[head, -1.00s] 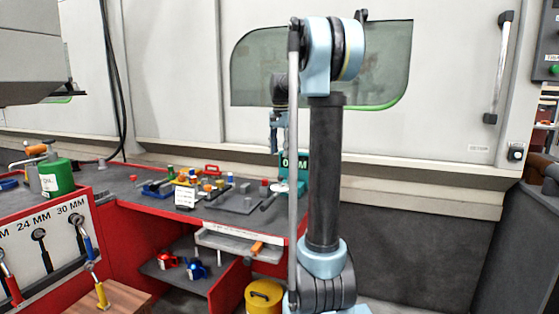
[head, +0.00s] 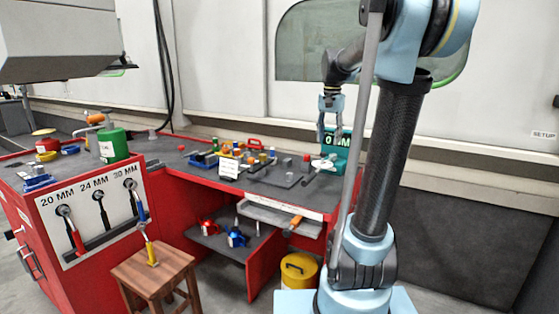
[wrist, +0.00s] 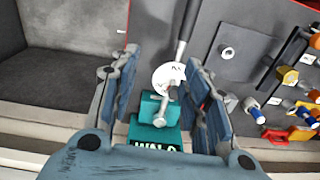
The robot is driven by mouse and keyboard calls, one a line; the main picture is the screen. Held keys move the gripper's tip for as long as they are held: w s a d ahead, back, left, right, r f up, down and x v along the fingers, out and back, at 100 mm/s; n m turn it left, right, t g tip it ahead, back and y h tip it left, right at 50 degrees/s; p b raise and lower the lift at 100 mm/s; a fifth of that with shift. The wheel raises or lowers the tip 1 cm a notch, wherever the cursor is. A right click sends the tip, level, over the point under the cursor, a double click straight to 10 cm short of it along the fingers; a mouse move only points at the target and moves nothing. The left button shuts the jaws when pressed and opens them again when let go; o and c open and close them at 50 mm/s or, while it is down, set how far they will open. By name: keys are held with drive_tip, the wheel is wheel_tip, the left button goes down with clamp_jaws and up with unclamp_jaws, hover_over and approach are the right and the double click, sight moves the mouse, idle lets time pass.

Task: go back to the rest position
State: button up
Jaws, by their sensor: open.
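My gripper (head: 331,120) hangs from my raised arm above the right part of the red workbench (head: 190,182). In the wrist view my gripper (wrist: 162,85) has its two blue-grey fingers wide apart, with nothing held between them. A teal gauge stand (head: 340,160) with a lit readout stands at the bench's back right, just behind or below the gripper in the head view. In the wrist view the teal stand (wrist: 155,136) shows between the fingers, beside a white round disc and a dark rod. I cannot tell the exact gap between fingers and stand.
Small coloured parts and a grey plate (head: 275,176) lie on the bench. A wooden stool (head: 150,268) and yellow bucket (head: 298,271) stand on the floor. A machine wall closes the back.

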drive_tip(key=s+f+n, duration=0.3)
drive_tip(key=s+f, duration=0.8)
drive_tip(key=s, duration=0.3)
drive_tip(key=s+f+n+t, duration=0.1)
drive_tip(key=s+f+n, duration=0.2)
drive_tip(key=s+f, duration=0.8)
drive_tip(key=s, duration=0.2)
drive_tip(key=shift+s+a+f+n+t, duration=0.2)
drive_tip(key=shift+s+n+t, duration=0.1)
drive_tip(key=shift+s, duration=0.1)
drive_tip(key=shift+w+f, duration=0.2)
drive_tip(key=shift+w, duration=0.2)
